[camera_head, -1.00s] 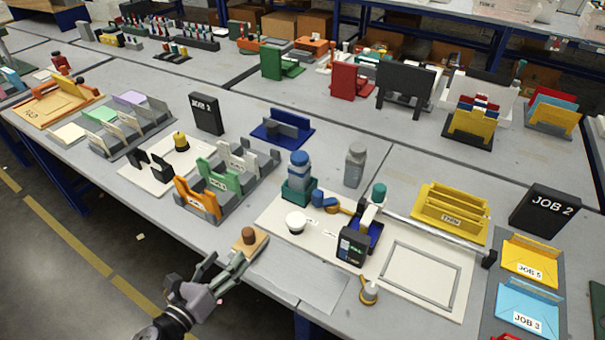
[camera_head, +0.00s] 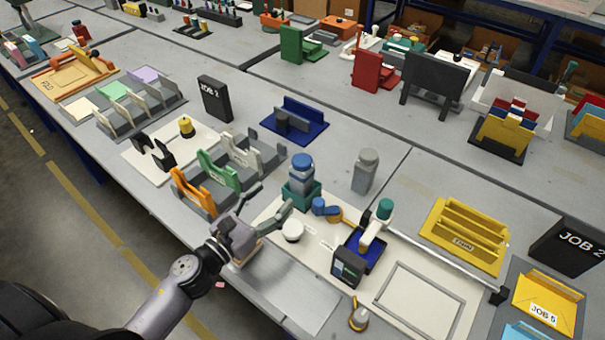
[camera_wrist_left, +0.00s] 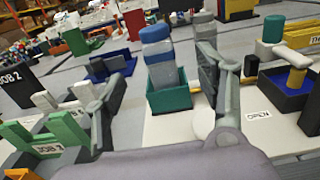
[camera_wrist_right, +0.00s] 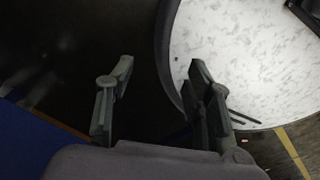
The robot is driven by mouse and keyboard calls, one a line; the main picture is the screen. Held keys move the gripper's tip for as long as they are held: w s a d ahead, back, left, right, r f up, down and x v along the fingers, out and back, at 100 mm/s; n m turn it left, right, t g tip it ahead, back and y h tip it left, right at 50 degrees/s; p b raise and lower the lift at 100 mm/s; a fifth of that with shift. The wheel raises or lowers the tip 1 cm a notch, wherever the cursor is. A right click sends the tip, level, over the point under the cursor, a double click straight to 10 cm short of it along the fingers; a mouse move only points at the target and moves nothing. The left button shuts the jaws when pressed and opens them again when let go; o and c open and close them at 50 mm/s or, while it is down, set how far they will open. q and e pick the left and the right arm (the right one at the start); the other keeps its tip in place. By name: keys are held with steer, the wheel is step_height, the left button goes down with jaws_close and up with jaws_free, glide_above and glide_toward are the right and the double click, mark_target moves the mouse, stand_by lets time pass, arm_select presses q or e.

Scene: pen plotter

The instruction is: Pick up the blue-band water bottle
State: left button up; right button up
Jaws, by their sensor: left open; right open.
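The blue-band water bottle (camera_head: 301,172) has a blue cap and a blue band around a grey body. It stands upright in a teal square holder (camera_head: 301,193) on the white board. My left gripper (camera_head: 273,196) is open, to the left and front of the bottle, apart from it. In the left wrist view the bottle (camera_wrist_left: 160,60) shows between the two spread fingers, farther off. Its lower end is hidden in the holder (camera_wrist_left: 167,97). My right gripper (camera_wrist_right: 161,70) is open and empty, seen only in the right wrist view, away from the bottle.
A plain grey bottle (camera_head: 366,171) stands just right of the holder. Green and orange racks (camera_head: 220,170) stand to the left.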

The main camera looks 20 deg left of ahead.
mark_target(295, 174)
arm_select(q)
steer(key=p+x, duration=0.1)
steer(key=x, duration=0.5)
steer(key=shift+w+p, duration=0.25)
steer(key=shift+p, duration=0.1)
steer(key=shift+w+d, duration=0.2)
steer(key=shift+w, duration=0.3)
steer(key=p+x, duration=0.1)
steer(key=x, duration=0.3)
steer(key=shift+w+a+f+p, duration=0.1)
steer(key=shift+w+f+p, duration=0.1)
steer(key=shift+w+p, duration=0.15)
steer(key=shift+w+f, duration=0.1)
steer(key=shift+w, duration=0.2)
arm_select(e)
steer(key=r, duration=0.2)
steer(key=w+r, duration=0.1)
steer(key=r, duration=0.1)
arm_select(q)
steer(key=shift+c, duration=1.3)
steer(key=c, duration=1.2)
jaws_close()
arm_select(e)
steer(key=shift+s+d, duration=0.1)
steer(key=shift+s, duration=0.05)
